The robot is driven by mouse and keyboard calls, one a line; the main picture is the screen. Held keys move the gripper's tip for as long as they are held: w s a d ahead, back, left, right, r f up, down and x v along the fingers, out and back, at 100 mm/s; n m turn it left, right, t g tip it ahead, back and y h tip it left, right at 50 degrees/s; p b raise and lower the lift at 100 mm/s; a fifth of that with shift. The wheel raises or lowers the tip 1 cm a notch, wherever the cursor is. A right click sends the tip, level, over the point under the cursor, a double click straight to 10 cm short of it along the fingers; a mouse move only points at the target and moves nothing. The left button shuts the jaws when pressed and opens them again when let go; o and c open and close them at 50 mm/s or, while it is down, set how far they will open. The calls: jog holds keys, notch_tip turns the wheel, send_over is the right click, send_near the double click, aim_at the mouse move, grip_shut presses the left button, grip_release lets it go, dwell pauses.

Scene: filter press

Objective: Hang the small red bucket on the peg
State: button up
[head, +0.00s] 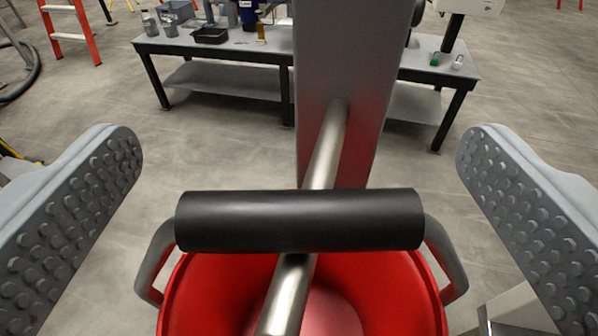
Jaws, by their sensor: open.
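The red bucket (200,295) is at the bottom centre, seen from above into its open top. Its black handle grip (240,220) lies crosswise over the metal peg (327,150), with grey handle arms at both ends. The peg sticks out from a grey post (345,55) toward me and passes under the grip and over the bucket's mouth. The grip appears to rest on the peg. My gripper (300,150) is wide open, with one studded finger on each side of the handle, both clear of it. The bucket's lower part is out of view.
A grey workbench (240,45) with a black tray (211,35) and several containers stands behind the post. A red ladder (72,38) is at the upper left. The concrete floor between is mostly clear.

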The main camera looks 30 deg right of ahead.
jog(key=v, duration=1.7)
jog(key=s+a+f+n+t+y, duration=0.15)
jog(key=s+a, duration=0.25)
jog(key=a, duration=0.8)
jog(key=s+a+f+n+t+y, duration=0.1)
jog(key=s+a+f+n+y, duration=0.2)
jog(key=a, duration=0.9)
jog(key=s+a+f+n+t+y, duration=0.1)
jog(key=s+a+f+y, duration=0.1)
jog(key=s+a+f, duration=0.3)
jog(key=s+a+f+n+y, duration=0.1)
jog(key=s+a+f+y, duration=0.1)
jog(key=s+a+f, duration=0.4)
jog(key=s+a, duration=0.4)
jog(key=a, duration=0.1)
jog(key=shift+s+t+y, duration=0.35)
jog(key=shift+n, duration=0.25)
